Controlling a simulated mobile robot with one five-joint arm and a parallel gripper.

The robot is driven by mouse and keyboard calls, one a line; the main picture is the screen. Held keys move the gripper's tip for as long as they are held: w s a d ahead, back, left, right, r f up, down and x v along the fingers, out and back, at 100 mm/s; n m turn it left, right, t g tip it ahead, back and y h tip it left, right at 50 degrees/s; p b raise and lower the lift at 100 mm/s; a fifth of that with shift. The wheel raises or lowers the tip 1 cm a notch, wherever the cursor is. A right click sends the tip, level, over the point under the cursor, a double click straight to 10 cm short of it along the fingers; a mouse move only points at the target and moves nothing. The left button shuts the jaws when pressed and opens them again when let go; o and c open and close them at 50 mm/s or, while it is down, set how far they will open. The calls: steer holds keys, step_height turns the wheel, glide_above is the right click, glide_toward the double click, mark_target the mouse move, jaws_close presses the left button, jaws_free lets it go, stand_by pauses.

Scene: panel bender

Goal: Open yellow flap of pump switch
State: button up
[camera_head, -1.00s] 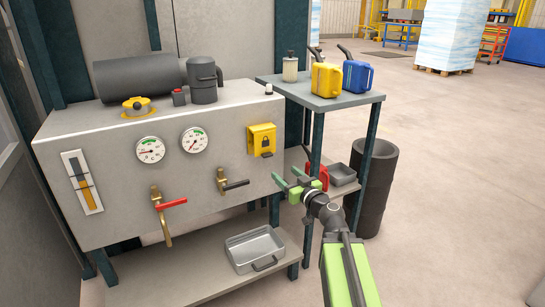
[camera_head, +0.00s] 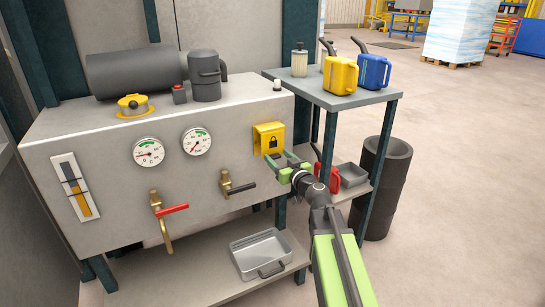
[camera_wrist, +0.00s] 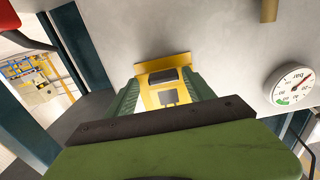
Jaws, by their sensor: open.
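The yellow flap (camera_head: 271,140) with a padlock mark is closed over the pump switch on the front right of the grey tank. My gripper (camera_head: 280,161) is open, with green fingers, just below and in front of the flap's lower edge. In the wrist view the yellow flap (camera_wrist: 163,78) shows between the two fingers (camera_wrist: 166,95), seen from below with a dark part at its underside. Whether a finger touches the flap I cannot tell. The switch itself is not clearly visible.
Two gauges (camera_head: 148,152) and two valves, one with a red handle (camera_head: 172,209) and one with a black handle (camera_head: 241,188), sit on the tank front to the left. A side table (camera_head: 300,90) with canisters stands right. A metal tray (camera_head: 261,247) lies below.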

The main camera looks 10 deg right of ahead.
steer(key=shift+a, duration=0.2)
jaws_close()
steer(key=shift+r, duration=0.1)
